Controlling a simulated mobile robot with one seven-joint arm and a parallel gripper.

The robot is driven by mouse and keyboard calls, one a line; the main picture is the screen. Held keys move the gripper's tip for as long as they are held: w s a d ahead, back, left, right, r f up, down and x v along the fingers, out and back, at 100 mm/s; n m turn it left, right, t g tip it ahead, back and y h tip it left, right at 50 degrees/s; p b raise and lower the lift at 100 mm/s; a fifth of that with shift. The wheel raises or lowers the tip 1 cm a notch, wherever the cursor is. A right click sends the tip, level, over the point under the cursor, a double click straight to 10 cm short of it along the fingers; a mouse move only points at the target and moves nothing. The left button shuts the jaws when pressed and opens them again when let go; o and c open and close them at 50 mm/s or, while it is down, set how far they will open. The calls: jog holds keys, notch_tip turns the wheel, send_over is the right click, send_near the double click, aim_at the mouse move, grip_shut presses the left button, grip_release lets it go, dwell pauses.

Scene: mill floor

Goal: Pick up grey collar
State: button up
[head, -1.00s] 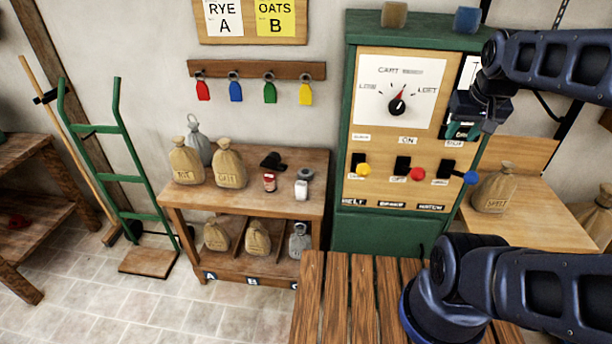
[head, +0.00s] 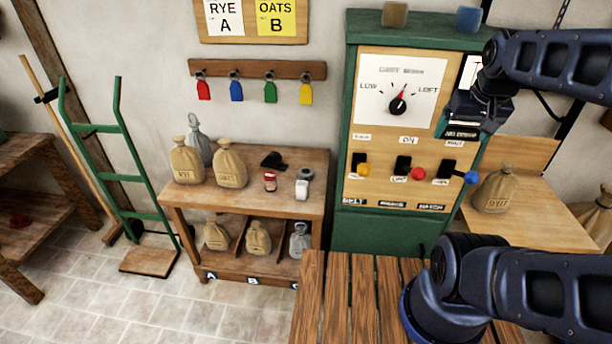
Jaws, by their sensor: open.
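No thing stands out clearly as the grey collar. A small grey round piece (head: 305,174) lies on the wooden bench (head: 245,198), at or on the top of a small white item (head: 302,188); it may be the collar, but it is too small to be sure. My gripper (head: 466,126) is up at the right, in front of the green cabinet's right side, well away from the bench. It is open, and I see nothing held in it. Its fingertips are hard to make out against the cabinet.
A red-and-white small jar (head: 270,182), a black object (head: 272,160) and several sacks (head: 230,167) share the bench. The green cabinet (head: 385,232) stands to its right. A slatted wooden table (head: 337,305) is in front. A green hand truck (head: 128,165) stands left; the tiled floor is open there.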

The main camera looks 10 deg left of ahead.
jog(key=shift+w+a, duration=0.1)
jog(key=shift+a, duration=0.05)
jog(key=w+a+r+n+g, duration=0.1)
jog(key=w+a+n+g, duration=0.15)
jog(key=a+n, duration=0.7)
jog(key=w+a+n+g, duration=0.2)
jog(key=w+a, duration=0.2)
jog(key=a, duration=1.2)
jog(key=w+a+f+n+t+y, duration=0.1)
jog(key=w+a+f+n, duration=0.1)
jog(key=w+a, duration=0.45)
jog(key=w+a+f+n+t+y, duration=0.1)
jog(key=w+a+f, duration=0.25)
jog(key=a, duration=0.65)
jog(key=w+a+f+n+t+y, duration=0.1)
jog(key=w+a+f+n, duration=0.1)
jog(key=w+a, duration=0.45)
jog(key=g+h, duration=0.3)
send_over(306, 171)
notch_tip(306, 171, down, 30)
jog(key=shift+s+f, duration=0.15)
jog(key=shift+f, duration=5.05)
